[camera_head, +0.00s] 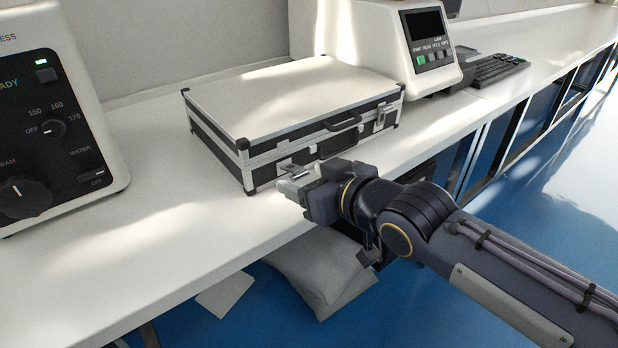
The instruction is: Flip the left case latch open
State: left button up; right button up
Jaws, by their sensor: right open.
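A closed silver and black case (290,100) lies flat on the white bench, its front side with a black handle (340,127) facing the bench edge. The left case latch (285,166) is on the front near the left corner, partly hidden by my right gripper. The right case latch (381,116) looks shut against the front. My right gripper (289,184) is open, with its fingertips right in front of the left latch; I cannot tell whether they touch it. My left gripper is not in view.
A machine with dials (45,120) stands at the left on the bench (160,235). A tester with a screen (400,45) and a keyboard (490,70) stand behind the case to the right. A grey bag (320,275) lies below the bench edge.

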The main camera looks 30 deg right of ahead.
jog(key=p+v, duration=0.2)
jog(key=v, duration=0.5)
jog(key=shift+s, duration=0.4)
jog(key=shift+r, duration=0.15)
jog(key=s+a+f+m+g+y+p, duration=0.1)
jog(key=s+a+f+g, duration=0.25)
jog(key=f, duration=0.45)
jog(key=s+a+f+m+g+y+p, duration=0.1)
jog(key=s+a+f+m+g+y, duration=0.1)
jog(key=f+g, duration=0.4)
notch_tip(320, 180, up, 28)
jog(key=p, duration=2.7)
jog(key=shift+f+t+p, duration=0.2)
jog(key=shift+t+p, duration=0.15)
jog(key=shift+t, duration=0.1)
jog(key=shift+w, duration=0.1)
jog(key=shift+c, duration=0.4)
